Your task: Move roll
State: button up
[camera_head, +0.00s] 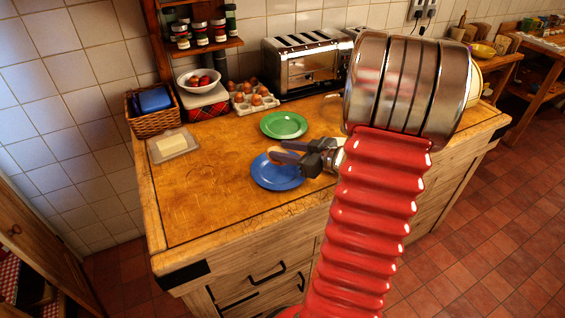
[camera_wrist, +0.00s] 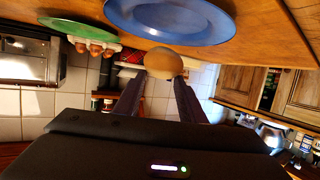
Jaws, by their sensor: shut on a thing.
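The roll (camera_wrist: 163,62) is tan and rounded. In the wrist view it sits between the two fingertips of my gripper (camera_wrist: 160,78), which is shut on it. In the head view my gripper (camera_head: 292,154) is at the far edge of the blue plate (camera_head: 276,180), with the tan roll (camera_head: 284,159) partly hidden by the fingers. The blue plate also shows in the wrist view (camera_wrist: 170,18), where the roll overlaps its rim. The exact height of the roll over the plate is hard to tell.
A green plate (camera_head: 283,125) lies behind the blue one. Eggs (camera_head: 256,99), a toaster (camera_head: 301,65), a bowl (camera_head: 199,80) and a wicker basket (camera_head: 153,112) line the back. A butter dish (camera_head: 172,146) sits at left. The wooden top (camera_head: 205,205) is clear at front left.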

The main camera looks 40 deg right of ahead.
jog(key=shift+f, duration=2.15)
jog(key=o, duration=1.4)
jog(key=shift+c, duration=0.2)
jog(key=shift+r, duration=0.1)
jog(key=shift+v, duration=6.05)
jog(key=shift+a, duration=0.15)
